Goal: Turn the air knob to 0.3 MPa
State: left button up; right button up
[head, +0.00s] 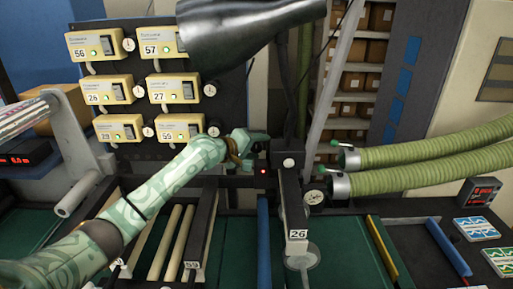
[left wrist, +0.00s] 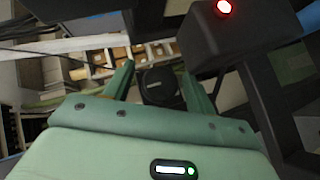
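My left gripper (head: 258,152) reaches in from the left, in front of the machine's dark frame. In the left wrist view its two green fingers (left wrist: 158,85) stand apart. A dark round part (left wrist: 160,88) shows between or behind them; I cannot tell whether it is the air knob or whether the fingers touch it. A small round white-faced gauge (head: 314,197) sits right of and below the gripper, and its reading is too small to make out. No knob can be clearly picked out in the head view. My right gripper is not in view.
A black post labelled 26 (head: 294,205) stands right of the gripper. A black housing with a red light (left wrist: 224,32) is close to the gripper. Two green hoses (head: 430,150) run off right. Yellow numbered boxes (head: 107,91) hang on the back panel. A dark lamp-like shade (head: 245,30) hangs above.

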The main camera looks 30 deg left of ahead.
pick_arm(q)
jog(key=shift+s+a, duration=0.1)
jog(key=shift+s, duration=0.1)
jog(key=b+v, duration=0.3)
jog(key=v, duration=1.3)
jog(key=shift+b, duration=0.3)
jog(key=shift+w, duration=0.15)
